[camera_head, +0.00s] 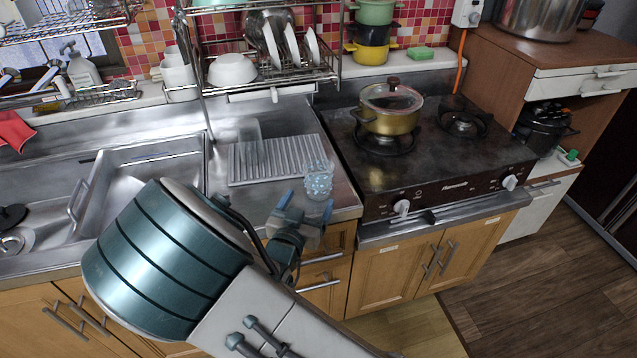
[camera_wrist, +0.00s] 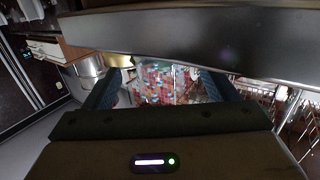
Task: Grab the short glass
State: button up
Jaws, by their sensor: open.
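The short glass (camera_head: 319,183) is clear with a bumpy, bluish surface. It stands upright on the steel counter at the right front corner of the ribbed drainboard, near the counter's front edge. My gripper (camera_head: 306,206) is open just in front of it, its blue fingertips pointing toward it. In the wrist view, my gripper (camera_wrist: 163,80) has its fingers spread, with a patchy red and blue see-through shape between them that looks like the glass before the tiled wall. I cannot tell how deep between the fingers it sits. A taller plain glass (camera_head: 250,140) stands farther back left.
The ribbed drainboard (camera_head: 285,160) lies behind and left of the short glass. The stove (camera_head: 440,160) with a gold lidded pot (camera_head: 391,112) is to the right. A dish rack (camera_head: 265,75) hangs above the counter at the back. The sink (camera_head: 145,170) is on the left.

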aim_at(315, 189)
jog(key=shift+x, duration=1)
jog(key=shift+r+p+x, duration=0.15)
jog(key=shift+r+x, duration=0.05)
jog(key=shift+x, duration=1.15)
jog(key=shift+r+p+x, duration=0.15)
jog(key=shift+r+x, duration=0.05)
jog(key=shift+x, duration=1.15)
jog(key=shift+d, duration=0.1)
jog(key=c, duration=1.3)
